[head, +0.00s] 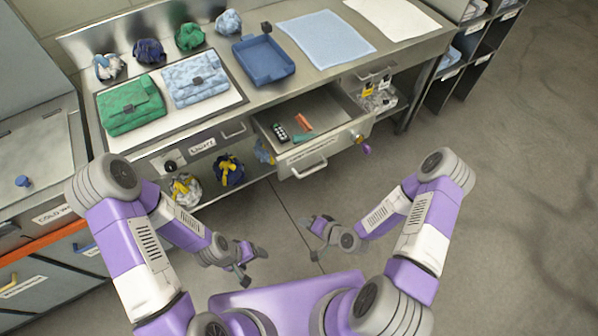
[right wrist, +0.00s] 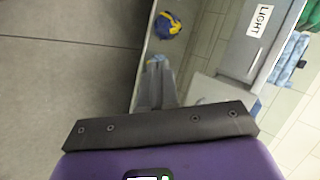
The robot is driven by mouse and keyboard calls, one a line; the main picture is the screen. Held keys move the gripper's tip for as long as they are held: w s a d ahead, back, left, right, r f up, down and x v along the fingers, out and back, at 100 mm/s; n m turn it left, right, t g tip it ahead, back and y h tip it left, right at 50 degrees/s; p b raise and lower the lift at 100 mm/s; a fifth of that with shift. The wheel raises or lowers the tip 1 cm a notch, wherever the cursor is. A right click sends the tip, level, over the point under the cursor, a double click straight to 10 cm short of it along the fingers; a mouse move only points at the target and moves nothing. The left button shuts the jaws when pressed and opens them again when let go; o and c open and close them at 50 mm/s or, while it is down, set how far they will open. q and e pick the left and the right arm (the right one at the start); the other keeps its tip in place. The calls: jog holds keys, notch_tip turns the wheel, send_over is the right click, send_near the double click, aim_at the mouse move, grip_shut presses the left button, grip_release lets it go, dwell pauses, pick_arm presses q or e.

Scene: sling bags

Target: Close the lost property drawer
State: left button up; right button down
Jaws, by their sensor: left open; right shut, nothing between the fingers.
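The drawer (head: 335,140) under the steel counter stands pulled out, with its inside showing. Its front has a bar handle (head: 309,168) and a label too small to read. A dark remote-like item (head: 280,133), an orange-red item (head: 303,122) and a green item (head: 302,137) lie inside. My left gripper (head: 256,267) is open and empty, in front of the counter and apart from the drawer. My right gripper (head: 312,238) is shut and empty, below the drawer front in the picture and apart from the handle. Its closed fingers (right wrist: 157,85) show in the right wrist view.
A shut drawer labelled LIGHT (head: 203,144) is left of the open one. A lock with a purple tag (head: 366,149) is at the open drawer's right front corner. Bundled bags (head: 229,170) lie on the low shelf. A blue tray (head: 262,60) stands on the counter. Floor at right is clear.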

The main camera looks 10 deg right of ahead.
jog(key=w+d+r+m+t+b, duration=0.1)
jog(key=w+d+m+t, duration=0.2)
jog(key=m+t, duration=0.15)
pick_arm(q)
notch_tip(320, 180, down, 4)
jog(key=shift+f+b, duration=0.1)
jog(key=shift+b, duration=1)
pick_arm(e)
jog(key=m+t+h, duration=0.1)
jog(key=m+t, duration=0.2)
jog(key=t, duration=0.2)
send_near(295, 164)
jog(key=shift+n, duration=0.25)
jog(key=x, duration=0.6)
jog(key=shift+w+a, duration=0.15)
jog(key=shift+w, duration=0.25)
jog(key=shift+w+f, duration=0.1)
jog(key=shift+w, duration=0.05)
